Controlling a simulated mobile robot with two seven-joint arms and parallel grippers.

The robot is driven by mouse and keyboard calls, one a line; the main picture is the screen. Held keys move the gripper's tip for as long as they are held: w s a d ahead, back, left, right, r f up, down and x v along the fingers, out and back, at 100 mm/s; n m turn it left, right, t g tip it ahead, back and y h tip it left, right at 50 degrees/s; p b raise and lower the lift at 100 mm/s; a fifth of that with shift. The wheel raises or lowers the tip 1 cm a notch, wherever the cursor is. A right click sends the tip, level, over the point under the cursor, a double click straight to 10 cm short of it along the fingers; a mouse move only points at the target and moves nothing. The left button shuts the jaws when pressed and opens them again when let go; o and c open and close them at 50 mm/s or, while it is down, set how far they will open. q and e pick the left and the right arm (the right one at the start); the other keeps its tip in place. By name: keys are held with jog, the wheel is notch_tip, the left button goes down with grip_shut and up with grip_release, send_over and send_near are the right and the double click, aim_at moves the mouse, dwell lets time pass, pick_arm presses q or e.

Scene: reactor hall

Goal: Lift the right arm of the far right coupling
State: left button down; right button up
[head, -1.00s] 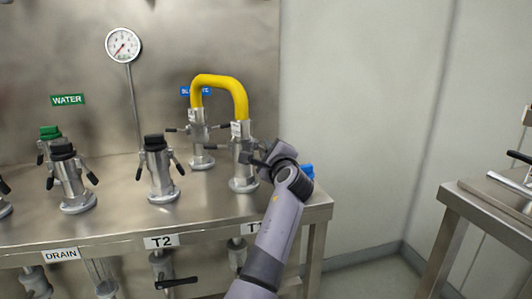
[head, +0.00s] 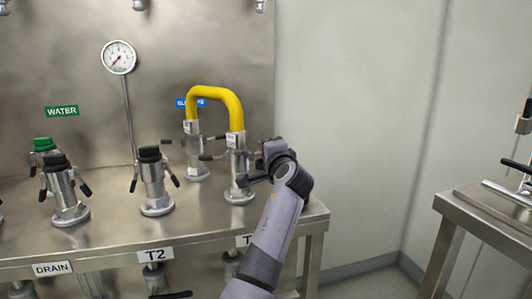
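The far right coupling (head: 238,177) stands upright near the right end of the steel bench, at the front end of the yellow U-shaped hose (head: 216,92). Its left arm (head: 211,157) sticks out sideways to the left. My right gripper (head: 260,172) is at the coupling's right side, where its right arm sits. The gripper and wrist cover that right arm, so I cannot tell whether the fingers are open or touch it. My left gripper is out of view.
A second coupling (head: 195,155) holds the hose's other end, behind and to the left. Black-capped couplings (head: 154,182) and a green-capped one (head: 44,153) stand further left. A pressure gauge (head: 119,57) is on the back panel. Another steel table (head: 475,222) stands right, past a floor gap.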

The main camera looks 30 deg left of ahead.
pick_arm(q)
jog(key=shift+r, duration=0.1)
dwell(0.4)
jog(key=c, duration=1.2)
grip_release()
jog(key=shift+p+v, duration=0.45)
jog(key=shift+v, duration=3.15)
